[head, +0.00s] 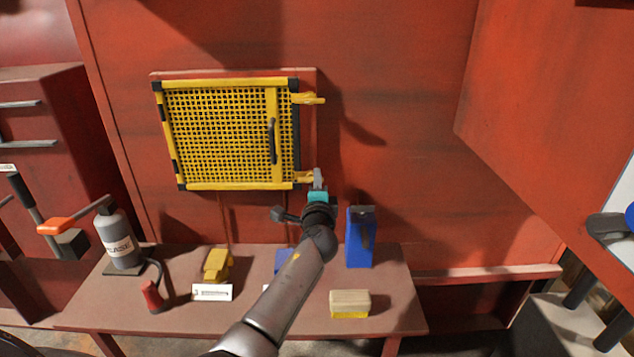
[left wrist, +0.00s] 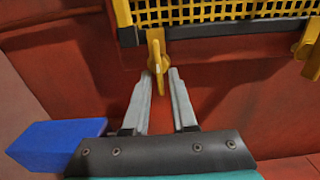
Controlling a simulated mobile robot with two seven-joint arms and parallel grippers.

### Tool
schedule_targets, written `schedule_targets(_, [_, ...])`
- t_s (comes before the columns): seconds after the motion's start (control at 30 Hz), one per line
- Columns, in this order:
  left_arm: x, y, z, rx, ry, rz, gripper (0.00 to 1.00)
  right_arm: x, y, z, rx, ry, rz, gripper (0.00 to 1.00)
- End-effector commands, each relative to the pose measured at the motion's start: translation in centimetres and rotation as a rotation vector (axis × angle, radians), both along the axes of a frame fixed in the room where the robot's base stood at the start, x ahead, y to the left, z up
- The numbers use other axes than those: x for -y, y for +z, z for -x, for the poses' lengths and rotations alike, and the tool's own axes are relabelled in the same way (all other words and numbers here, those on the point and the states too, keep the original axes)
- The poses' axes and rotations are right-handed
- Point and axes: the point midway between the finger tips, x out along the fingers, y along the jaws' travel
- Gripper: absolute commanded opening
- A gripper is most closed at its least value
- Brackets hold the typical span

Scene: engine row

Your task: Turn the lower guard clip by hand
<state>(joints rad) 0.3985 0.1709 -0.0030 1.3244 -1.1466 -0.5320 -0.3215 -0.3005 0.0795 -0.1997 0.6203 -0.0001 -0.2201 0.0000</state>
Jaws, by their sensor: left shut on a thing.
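The yellow mesh guard (head: 230,183) hangs closed on the red wall, with a black handle (head: 272,141) on its right side. The upper guard clip (head: 312,99) is yellow and sticks out level to the right of the frame. The lower guard clip (head: 304,177) is at the guard's lower right corner, partly hidden by my left gripper (head: 318,177). In the left wrist view the lower clip (left wrist: 156,62) is between the fingertips of my left gripper (left wrist: 160,74), which is shut on it. My right gripper is not in view.
The bench (head: 190,312) below the guard holds a grey cylinder (head: 119,243), a yellow item (head: 217,264), a blue box (head: 360,240) and a sponge-like block (head: 350,303). The blue box stands close right of my left arm. The wall right of the guard is clear.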

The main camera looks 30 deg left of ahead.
Motion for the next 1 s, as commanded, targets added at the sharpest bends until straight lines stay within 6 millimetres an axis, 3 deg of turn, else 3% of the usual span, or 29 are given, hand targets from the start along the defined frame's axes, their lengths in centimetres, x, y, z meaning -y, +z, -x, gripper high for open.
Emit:
schedule_targets(0.03, [0.3,-0.8,0.1,-0.013,-0.004,0.007,0.26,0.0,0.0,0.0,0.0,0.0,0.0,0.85])
schedule_targets(0.17, [0.3,-0.6,0.1,-0.009,-0.003,0.006,0.39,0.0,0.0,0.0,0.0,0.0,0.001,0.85])
schedule_targets(0.57, [0.6,-0.3,0.8,-0.004,-0.002,0.003,0.39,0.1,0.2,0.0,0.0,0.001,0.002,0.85])
schedule_targets(1.0, [4.2,-0.3,6.7,-0.005,-0.004,0.007,0.39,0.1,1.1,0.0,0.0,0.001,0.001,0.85])
